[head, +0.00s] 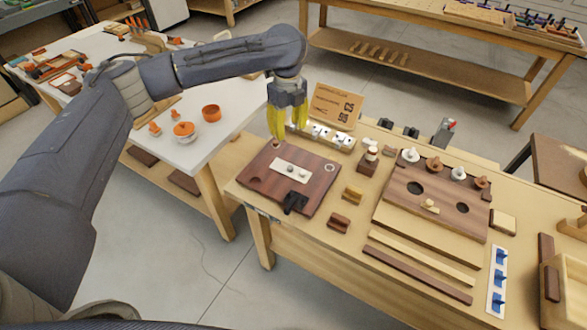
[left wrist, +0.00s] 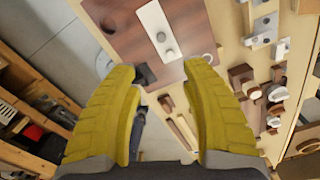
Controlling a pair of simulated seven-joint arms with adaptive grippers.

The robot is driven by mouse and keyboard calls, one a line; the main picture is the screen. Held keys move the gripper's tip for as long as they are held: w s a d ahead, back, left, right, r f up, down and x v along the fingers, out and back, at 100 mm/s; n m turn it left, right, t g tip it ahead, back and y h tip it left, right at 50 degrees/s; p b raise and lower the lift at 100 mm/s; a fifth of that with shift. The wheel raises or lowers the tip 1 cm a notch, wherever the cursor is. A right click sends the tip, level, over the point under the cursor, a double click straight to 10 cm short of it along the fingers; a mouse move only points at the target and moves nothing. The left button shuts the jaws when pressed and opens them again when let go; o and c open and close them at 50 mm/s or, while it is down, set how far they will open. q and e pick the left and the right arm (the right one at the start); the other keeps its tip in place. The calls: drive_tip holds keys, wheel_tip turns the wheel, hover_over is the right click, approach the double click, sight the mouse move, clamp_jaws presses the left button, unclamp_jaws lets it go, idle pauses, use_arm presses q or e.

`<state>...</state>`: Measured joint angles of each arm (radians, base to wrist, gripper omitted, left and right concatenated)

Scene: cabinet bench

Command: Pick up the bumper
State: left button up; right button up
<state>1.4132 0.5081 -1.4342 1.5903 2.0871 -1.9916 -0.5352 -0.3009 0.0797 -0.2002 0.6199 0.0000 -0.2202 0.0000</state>
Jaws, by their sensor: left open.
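I cannot tell for sure which part is the bumper. A dark red-brown wooden panel (head: 265,168) lies on the bench and bears a pale metal plate (head: 291,170) with two round studs. A black fitting (head: 295,202) sits at the panel's front edge, and a pale ring (head: 329,168) lies near its right corner. My left gripper (head: 289,132) points down at the panel's back edge, with yellow fingers apart. In the left wrist view the open fingers (left wrist: 158,68) have nothing between them, and the metal plate (left wrist: 155,30) shows beyond. My right gripper is not in view.
A white strip of fittings (head: 325,135) and a cardboard sign (head: 336,104) stand behind the panel. Small brown blocks (head: 340,222) lie to its right, then a brown board (head: 420,214) with holes and knobs. A white table (head: 205,140) with orange pots is at left.

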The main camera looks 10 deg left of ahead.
sight(290, 167)
use_arm(q)
drive_tip(key=f, duration=1.7)
drive_tip(key=shift+d, duration=0.2)
clamp_jaws()
